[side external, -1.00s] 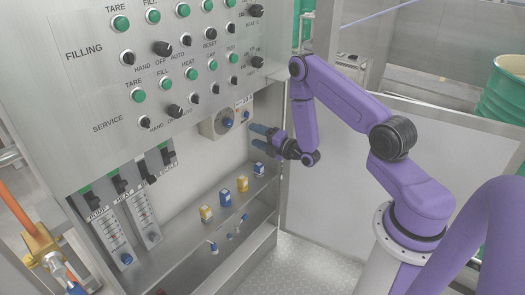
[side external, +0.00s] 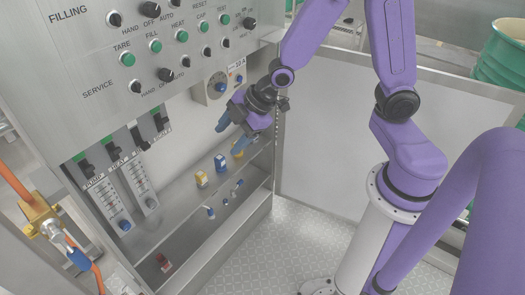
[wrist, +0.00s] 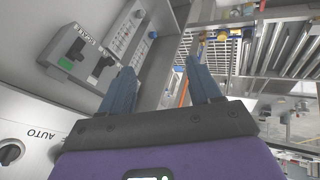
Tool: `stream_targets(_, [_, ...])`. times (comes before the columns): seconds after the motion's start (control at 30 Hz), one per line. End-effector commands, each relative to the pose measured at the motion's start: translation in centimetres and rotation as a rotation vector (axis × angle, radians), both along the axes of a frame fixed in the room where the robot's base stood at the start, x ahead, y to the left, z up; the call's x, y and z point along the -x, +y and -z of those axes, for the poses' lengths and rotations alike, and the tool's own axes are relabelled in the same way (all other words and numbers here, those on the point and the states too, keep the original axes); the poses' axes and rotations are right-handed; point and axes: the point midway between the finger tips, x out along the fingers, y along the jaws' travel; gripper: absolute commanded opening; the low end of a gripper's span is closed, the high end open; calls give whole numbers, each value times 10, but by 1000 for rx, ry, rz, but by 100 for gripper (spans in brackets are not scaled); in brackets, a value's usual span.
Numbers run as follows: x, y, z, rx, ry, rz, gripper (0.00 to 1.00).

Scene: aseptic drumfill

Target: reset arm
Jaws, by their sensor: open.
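My gripper (side external: 230,137) is open, with its two blue fingers apart and nothing seen between them.
The shelf holds a yellow-and-white box (side external: 201,179), a blue-and-white box (side external: 221,163) and a yellow one (side external: 238,150). Small blue-capped items (side external: 210,212) and a red item (side external: 163,261) sit lower. Black-handled switches (side external: 112,157) line the cabinet.

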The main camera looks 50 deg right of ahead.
Motion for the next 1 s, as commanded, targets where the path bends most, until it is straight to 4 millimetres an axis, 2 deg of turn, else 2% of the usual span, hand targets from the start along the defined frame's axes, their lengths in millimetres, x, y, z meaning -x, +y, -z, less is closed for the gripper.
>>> stream_targets(0.03, [21,5,-9,0,50,11,63])
stream_targets(0.1, [50,7,-18,12,129,40,63])
stream_targets(0.23, [105,1,-33,53,267,100,63])
stream_targets(0.4, [172,-20,-52,132,413,183,63])
stream_targets(0.5, [200,-34,-60,177,468,224,63])
stream_targets(0.6, [218,-46,-66,213,502,253,63])
stream_targets(0.7, [227,-52,-68,235,519,270,63])
stream_targets(1.0, [229,-54,-68,241,523,276,63])
